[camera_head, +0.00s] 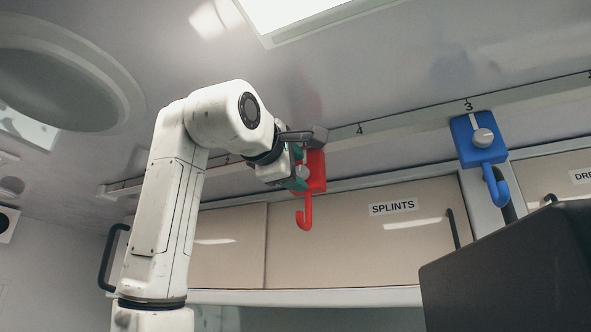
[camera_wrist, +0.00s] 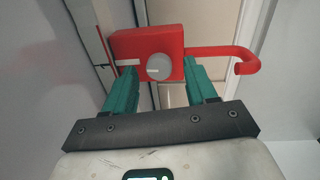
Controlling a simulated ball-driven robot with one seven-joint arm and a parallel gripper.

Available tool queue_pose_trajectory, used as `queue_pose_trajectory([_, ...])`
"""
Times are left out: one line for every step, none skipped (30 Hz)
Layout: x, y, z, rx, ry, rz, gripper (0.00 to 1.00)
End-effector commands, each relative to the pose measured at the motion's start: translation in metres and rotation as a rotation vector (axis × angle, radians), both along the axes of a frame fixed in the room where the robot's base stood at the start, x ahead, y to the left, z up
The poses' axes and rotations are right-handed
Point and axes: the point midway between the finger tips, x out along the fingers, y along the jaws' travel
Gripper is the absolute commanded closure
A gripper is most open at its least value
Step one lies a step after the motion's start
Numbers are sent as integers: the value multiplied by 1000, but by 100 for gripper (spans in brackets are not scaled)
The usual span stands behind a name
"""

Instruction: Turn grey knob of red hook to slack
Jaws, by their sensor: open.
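The red hook (camera_head: 307,214) hangs from the numbered rail, left of the mark 4. In the wrist view its red block (camera_wrist: 125,44) is at the top, with the hook arm reaching right. The grey knob (camera_wrist: 158,67) sits on the block's face, with a white line on the face to its left. My gripper (camera_wrist: 170,70) is open, its two green fingers on either side of the knob at a small distance in the picture. I cannot tell whether they touch it. In the head view my gripper (camera_head: 301,168) is at the red block and partly covers it.
A blue hook (camera_head: 480,142) with its own grey knob hangs at the mark 3 on the rail (camera_head: 400,126). Below are cupboards, one with a SPLINTS label (camera_head: 393,206). A dark box-like shape (camera_head: 510,270) fills the lower right. The ceiling is close above my arm.

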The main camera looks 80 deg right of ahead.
Motion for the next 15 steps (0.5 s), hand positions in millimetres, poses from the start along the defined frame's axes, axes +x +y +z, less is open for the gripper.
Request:
queue_pose_trajectory([2, 6, -2, -1, 0, 2, 43])
queue_pose_trajectory([3, 9, -3, -1, 0, 3, 43])
queue_pose_trajectory([4, 16, -3, -2, 1, 2, 43])
queue_pose_trajectory([5, 21, -4, -3, 1, 1, 43])
queue_pose_trajectory([7, 27, -5, -2, 1, 2, 43])
queue_pose_trajectory([9, 34, -6, -2, 1, 3, 43])
queue_pose_trajectory([10, 40, -6, -2, 1, 3, 43])
queue_pose_trajectory([11, 46, -7, -3, 1, 2, 43])
queue_pose_trajectory([13, 54, -8, -2, 0, 3, 43])
queue_pose_trajectory([14, 59, -8, -2, 0, 3, 43])
queue_pose_trajectory([16, 64, -8, -2, 1, 3, 43])
queue_pose_trajectory([18, 71, -9, -2, 1, 2, 43])
queue_pose_trajectory([19, 76, -9, -1, 0, 2, 43])
queue_pose_trajectory([20, 80, -10, -1, 1, 2, 43])
queue_pose_trajectory([21, 85, -10, -1, 1, 2, 43])
